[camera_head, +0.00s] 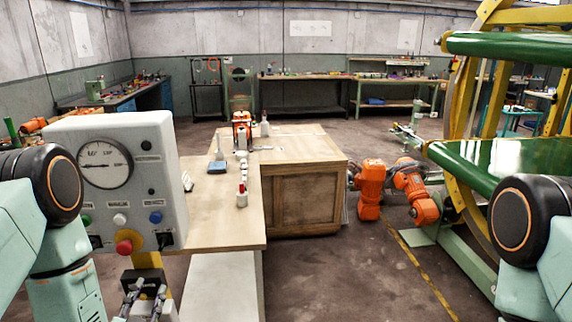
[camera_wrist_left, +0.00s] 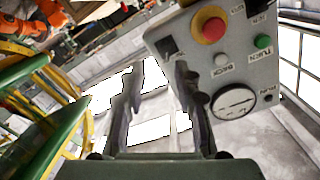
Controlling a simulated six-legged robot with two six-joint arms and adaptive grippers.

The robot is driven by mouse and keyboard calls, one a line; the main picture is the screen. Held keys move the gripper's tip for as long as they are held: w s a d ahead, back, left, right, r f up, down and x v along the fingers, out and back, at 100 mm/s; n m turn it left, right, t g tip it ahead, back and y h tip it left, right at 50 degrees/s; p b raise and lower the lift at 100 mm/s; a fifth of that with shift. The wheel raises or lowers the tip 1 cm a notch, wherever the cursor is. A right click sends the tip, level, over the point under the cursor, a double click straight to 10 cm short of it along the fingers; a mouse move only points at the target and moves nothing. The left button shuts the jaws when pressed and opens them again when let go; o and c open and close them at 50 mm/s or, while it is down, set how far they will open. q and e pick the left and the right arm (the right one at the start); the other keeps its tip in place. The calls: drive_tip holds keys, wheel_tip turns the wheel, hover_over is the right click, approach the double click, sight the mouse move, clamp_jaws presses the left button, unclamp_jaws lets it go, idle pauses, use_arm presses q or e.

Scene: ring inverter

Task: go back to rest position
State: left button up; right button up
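My left gripper (camera_head: 146,298) is at the lower left of the head view, below the grey control panel (camera_head: 165,180). In the left wrist view, the fingers of the left gripper (camera_wrist_left: 155,105) stand apart with nothing between them, so it is open and empty. The panel also shows in the wrist view (camera_wrist_left: 262,70), beside the right finger. It carries a dial gauge (camera_head: 104,163), a red knob on a yellow base (camera_head: 126,244), and white, green and blue buttons. My right arm shows at the right edge of the head view; its gripper is out of the picture.
A wooden table (camera_head: 225,215) with small bottles and a blue-based tool stands ahead, joined to a wooden cabinet (camera_head: 302,195). An orange robot arm (camera_head: 392,187) and a green and yellow ring machine (camera_head: 490,160) stand at right. Floor in the centre front is clear.

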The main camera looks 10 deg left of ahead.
use_arm(q)
drive_tip(key=s+d+f+n+g+h+b, duration=0.1)
drive_tip(key=s+d+f+g+b, duration=0.2)
drive_tip(key=s+f, duration=0.6)
drive_tip(key=s+d+f+n+g+h+b, duration=0.1)
drive_tip(key=s+d+f+g+b, duration=0.3)
drive_tip(key=s+f+g+b, duration=0.3)
drive_tip(key=s+d+f+n+g+h+b, duration=0.1)
drive_tip(key=s+d+f+g+b, duration=0.2)
drive_tip(key=s+f, duration=0.9)
wheel_tip(320, 180, down, 6)
drive_tip(key=g+b, duration=0.3)
drive_tip(key=shift+s+d+g+h, duration=0.15)
drive_tip(key=shift+s+g+h, duration=0.15)
drive_tip(key=shift+g+h, duration=0.1)
drive_tip(key=shift+s+r, duration=0.1)
drive_tip(key=shift+r, duration=0.05)
drive_tip(key=shift+w+d, duration=0.1)
drive_tip(key=shift+w, duration=0.15)
